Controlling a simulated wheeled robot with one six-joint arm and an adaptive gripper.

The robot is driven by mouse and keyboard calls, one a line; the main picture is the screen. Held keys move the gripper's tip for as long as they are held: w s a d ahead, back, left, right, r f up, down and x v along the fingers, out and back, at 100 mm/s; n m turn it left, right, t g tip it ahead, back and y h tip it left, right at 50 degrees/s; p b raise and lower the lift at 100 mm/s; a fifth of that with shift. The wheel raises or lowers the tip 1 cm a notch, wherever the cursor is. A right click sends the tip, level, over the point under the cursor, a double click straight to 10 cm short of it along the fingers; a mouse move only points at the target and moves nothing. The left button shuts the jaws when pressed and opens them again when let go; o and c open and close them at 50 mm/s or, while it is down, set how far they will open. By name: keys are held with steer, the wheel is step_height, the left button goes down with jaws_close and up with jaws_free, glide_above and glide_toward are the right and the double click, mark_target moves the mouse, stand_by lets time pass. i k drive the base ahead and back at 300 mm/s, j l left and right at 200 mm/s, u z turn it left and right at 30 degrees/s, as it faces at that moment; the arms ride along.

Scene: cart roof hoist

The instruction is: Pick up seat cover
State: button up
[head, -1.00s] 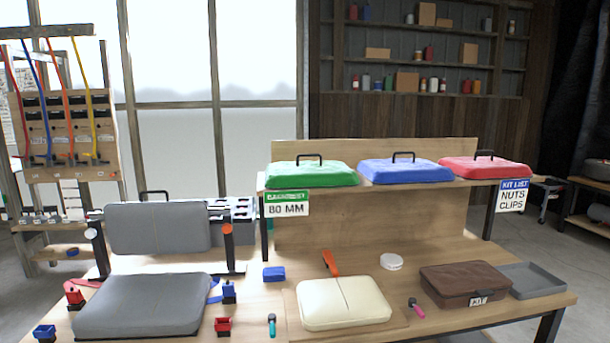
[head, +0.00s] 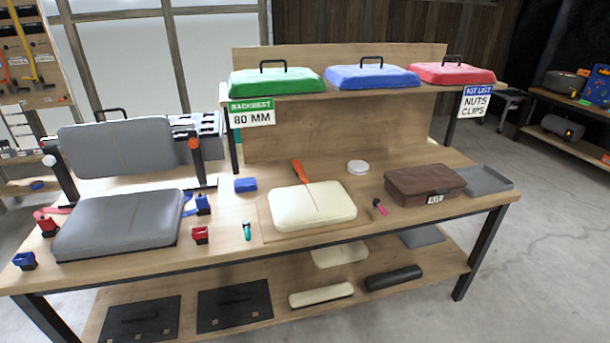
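Three soft covers with black handles lie in a row on the raised shelf: a green one (head: 275,81), a blue one (head: 371,77) and a red one (head: 452,73). A cream padded cushion (head: 312,205) lies flat on the workbench, with an orange-handled tool (head: 302,172) at its back edge. A grey seat pad (head: 118,224) lies at the bench's left, in front of an upright grey backrest (head: 117,147). No label in view names the seat cover, so I cannot tell which piece it is. My gripper is not in view.
On the bench (head: 400,222) are a brown kit bag (head: 425,184), grey tray (head: 485,181), white round tin (head: 357,167), blue block (head: 245,185) and small red and blue clamps. The lower shelf holds black panels (head: 235,305) and rolls (head: 321,295). Floor at right is open.

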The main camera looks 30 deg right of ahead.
mark_target(269, 82)
steer(key=i, duration=1.2)
